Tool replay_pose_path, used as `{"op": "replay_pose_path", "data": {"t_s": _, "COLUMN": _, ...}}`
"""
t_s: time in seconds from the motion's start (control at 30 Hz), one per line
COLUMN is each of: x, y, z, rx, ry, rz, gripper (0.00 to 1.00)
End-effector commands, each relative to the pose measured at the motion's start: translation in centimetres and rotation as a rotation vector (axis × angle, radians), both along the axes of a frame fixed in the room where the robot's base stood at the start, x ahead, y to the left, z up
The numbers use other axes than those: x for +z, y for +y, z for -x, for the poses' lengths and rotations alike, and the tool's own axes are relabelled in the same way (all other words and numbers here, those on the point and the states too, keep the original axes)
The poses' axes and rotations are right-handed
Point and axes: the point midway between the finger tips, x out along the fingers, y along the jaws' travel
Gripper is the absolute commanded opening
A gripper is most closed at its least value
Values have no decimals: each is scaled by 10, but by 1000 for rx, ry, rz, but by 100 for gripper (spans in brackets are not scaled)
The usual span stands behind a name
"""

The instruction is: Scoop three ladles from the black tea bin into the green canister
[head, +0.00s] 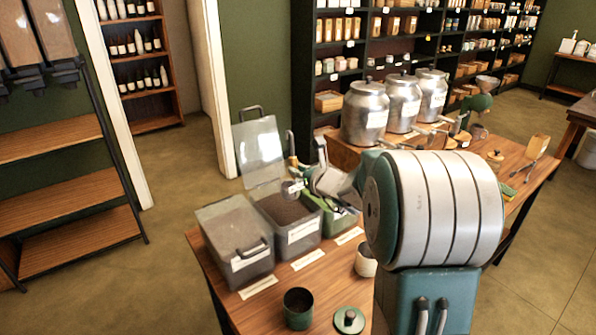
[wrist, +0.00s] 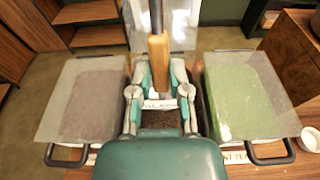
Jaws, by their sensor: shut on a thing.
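The middle bin (head: 290,222), with its clear lid (head: 258,150) raised, holds dark tea (wrist: 160,119). My gripper (wrist: 158,78) is shut on the wooden handle of a ladle (wrist: 159,60), over the middle bin. In the head view, my gripper (head: 318,183) is partly hidden by my arm. The ladle's metal bowl (head: 292,187) appears above the tea; I cannot tell whether it holds tea. The green canister (head: 298,309) stands open at the table's front, its inside dark. Its green lid (head: 348,320) lies to its right.
A lidded bin (head: 235,245) with brownish contents stands left of the middle bin. A bin with green contents (wrist: 240,95) stands to the right. A pale cup (head: 365,262) stands beside my arm. Large metal urns (head: 364,112) stand further back.

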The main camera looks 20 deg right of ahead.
Motion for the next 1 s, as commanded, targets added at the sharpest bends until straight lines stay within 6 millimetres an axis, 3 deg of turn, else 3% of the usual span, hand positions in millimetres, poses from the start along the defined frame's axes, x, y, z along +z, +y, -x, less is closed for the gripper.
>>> {"op": "replay_pose_path", "data": {"t_s": 0.27, "x": -8, "y": 2, "z": 0, "rx": 1, "ry": 1, "rz": 1, "gripper": 0}}
{"op": "replay_pose_path", "data": {"t_s": 1.0, "x": -96, "y": 0, "z": 0, "rx": 1, "ry": 2, "rz": -2, "gripper": 0}}
